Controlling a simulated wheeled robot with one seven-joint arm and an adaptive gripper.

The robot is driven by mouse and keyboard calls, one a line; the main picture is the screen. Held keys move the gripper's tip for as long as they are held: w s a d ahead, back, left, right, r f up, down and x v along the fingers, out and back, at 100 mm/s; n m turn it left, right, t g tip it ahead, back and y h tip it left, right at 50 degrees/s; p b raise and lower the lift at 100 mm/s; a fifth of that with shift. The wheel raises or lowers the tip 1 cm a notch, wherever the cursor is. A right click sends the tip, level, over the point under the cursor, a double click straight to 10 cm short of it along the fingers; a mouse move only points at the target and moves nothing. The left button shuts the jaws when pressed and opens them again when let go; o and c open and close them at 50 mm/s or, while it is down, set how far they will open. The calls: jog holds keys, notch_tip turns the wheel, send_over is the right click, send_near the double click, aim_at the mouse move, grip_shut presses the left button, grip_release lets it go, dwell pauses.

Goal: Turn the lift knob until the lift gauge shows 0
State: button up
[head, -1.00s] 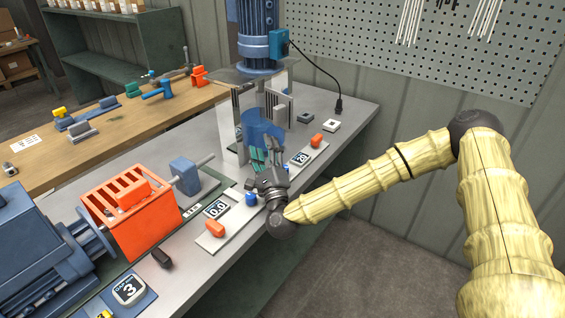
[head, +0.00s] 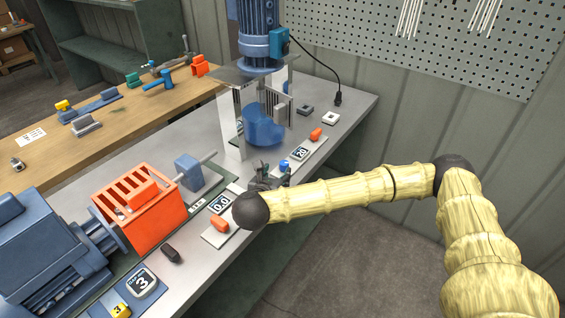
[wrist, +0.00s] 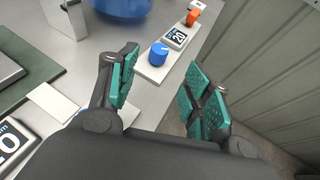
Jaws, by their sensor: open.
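A small panel near the bench's front edge carries a gauge (head: 301,153) reading 20, a blue knob (head: 284,165) and an orange part (head: 316,134). The wrist view shows the gauge (wrist: 176,38) and blue knob (wrist: 158,53) clearly. I cannot read a "lift" label on it. My gripper (head: 274,172) is low over the bench beside this knob, partly hidden by my wrist. In the wrist view my gripper (wrist: 162,75) is open and empty, its green pads apart. The blue knob shows beyond and between the fingertips, apparently untouched.
A second panel has a gauge (head: 220,204) reading 0.0 and an orange part (head: 219,224). A blue vessel (head: 264,127) stands under a motor (head: 257,40) behind the knob. An orange guard (head: 140,213) is left. A pegboard wall is at right.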

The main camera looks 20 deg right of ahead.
aim_at(284, 163)
jog(key=p+x, duration=0.3)
jog(key=x, duration=0.7)
jog(key=shift+w+d, duration=0.2)
jog(key=shift+d, duration=0.05)
jog(key=c, duration=1)
